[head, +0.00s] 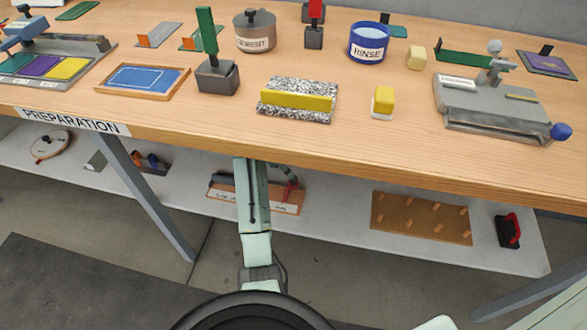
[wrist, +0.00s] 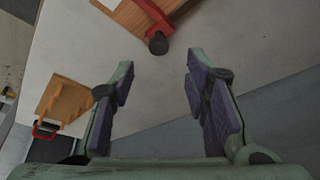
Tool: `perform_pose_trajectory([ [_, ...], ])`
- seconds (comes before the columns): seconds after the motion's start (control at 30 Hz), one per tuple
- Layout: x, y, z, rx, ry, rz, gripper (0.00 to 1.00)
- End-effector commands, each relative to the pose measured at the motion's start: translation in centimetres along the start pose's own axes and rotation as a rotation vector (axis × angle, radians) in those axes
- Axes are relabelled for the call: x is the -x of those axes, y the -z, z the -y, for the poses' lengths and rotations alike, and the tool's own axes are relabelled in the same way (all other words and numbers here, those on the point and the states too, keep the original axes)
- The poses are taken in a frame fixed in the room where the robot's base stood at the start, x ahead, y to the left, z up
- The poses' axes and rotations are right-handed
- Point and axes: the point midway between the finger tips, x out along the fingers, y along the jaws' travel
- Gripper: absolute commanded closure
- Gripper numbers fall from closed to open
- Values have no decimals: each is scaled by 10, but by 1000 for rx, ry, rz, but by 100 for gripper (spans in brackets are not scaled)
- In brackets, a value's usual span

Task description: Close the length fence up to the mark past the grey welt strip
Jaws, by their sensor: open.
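A wooden board (head: 255,198) with a white lettered strip lies on the lower shelf, partly behind my arm. A red piece (head: 291,193) stands at its right end; it may be the length fence, but I cannot be sure. In the wrist view a red bar (wrist: 152,12) with a black knob (wrist: 158,43) crosses a wooden board (wrist: 128,16) at the top. My gripper (wrist: 160,72) is open and empty, its fingers apart and short of the knob. I cannot make out the grey welt strip or a mark.
The shelf (head: 340,215) also holds a pegged board (head: 420,218) and a red-and-black tool (head: 508,231). The tabletop (head: 390,150) overhangs it, and a table leg (head: 150,195) stands left of my arm. Bare shelf lies between the two boards.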

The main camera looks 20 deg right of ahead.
Motion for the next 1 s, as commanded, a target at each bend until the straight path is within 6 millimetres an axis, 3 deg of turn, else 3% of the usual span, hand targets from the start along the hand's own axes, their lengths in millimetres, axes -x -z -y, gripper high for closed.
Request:
perform_pose_trajectory([
  [0.5,-67,0,-1,0,-3,1,58],
  [0.87,-74,0,-1,0,-1,0,58],
  [1.0,-74,0,-1,0,-1,0,66],
])
